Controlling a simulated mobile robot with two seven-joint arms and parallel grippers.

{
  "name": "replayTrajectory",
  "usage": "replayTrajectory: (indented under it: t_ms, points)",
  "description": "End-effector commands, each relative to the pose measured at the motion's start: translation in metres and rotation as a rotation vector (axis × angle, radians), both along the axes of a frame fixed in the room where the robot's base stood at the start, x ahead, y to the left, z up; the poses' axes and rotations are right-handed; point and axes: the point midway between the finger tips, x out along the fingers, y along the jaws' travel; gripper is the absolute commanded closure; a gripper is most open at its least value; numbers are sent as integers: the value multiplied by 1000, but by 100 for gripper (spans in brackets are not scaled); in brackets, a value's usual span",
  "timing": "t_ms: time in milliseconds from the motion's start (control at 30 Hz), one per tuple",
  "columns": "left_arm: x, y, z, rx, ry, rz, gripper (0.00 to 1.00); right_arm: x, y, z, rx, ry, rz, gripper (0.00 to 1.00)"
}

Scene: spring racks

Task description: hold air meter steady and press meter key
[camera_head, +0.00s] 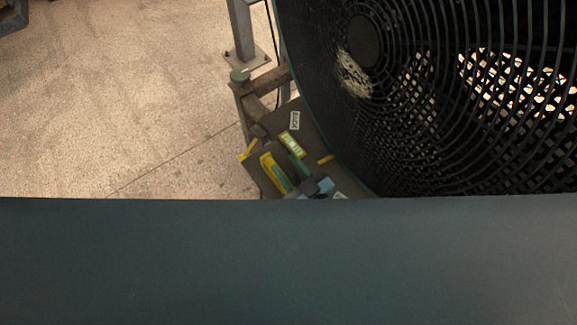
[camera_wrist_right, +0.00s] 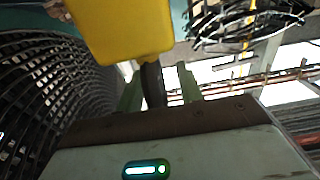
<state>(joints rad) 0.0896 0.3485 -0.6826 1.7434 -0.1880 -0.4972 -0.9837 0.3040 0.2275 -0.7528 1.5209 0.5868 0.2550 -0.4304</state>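In the right wrist view my right gripper (camera_wrist_right: 158,88) has two green fingers standing apart. A dark upright piece (camera_wrist_right: 152,84) shows between them, with a visible gap on its right side. A yellow block (camera_wrist_right: 118,25) fills the top of this view, just above the fingers; I cannot tell whether it is the air meter. In the head view a small yellow-green item (camera_head: 291,145) with a light face lies among tools; it may be the meter, but no key can be made out. My left gripper is out of sight.
A large fan with a black round grille (camera_head: 425,90) fills the right of the head view, close to the tool surface (camera_head: 313,143). A wide dark teal band (camera_head: 280,260) covers the bottom. A metal post (camera_head: 243,35) stands behind. Speckled floor (camera_head: 110,90) is clear at left.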

Motion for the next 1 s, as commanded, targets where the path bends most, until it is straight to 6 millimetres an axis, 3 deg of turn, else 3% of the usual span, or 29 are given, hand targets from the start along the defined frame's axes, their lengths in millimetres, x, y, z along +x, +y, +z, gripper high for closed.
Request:
replayTrajectory:
  t_ms: [367,800,1000]
  points:
    - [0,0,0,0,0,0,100,-7,-5,-1,-1,1,0,64]
    - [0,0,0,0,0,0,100,-72,-52,-1,-2,3,1,64]
    - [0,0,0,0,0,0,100,-91,-67,0,-1,1,0,64]
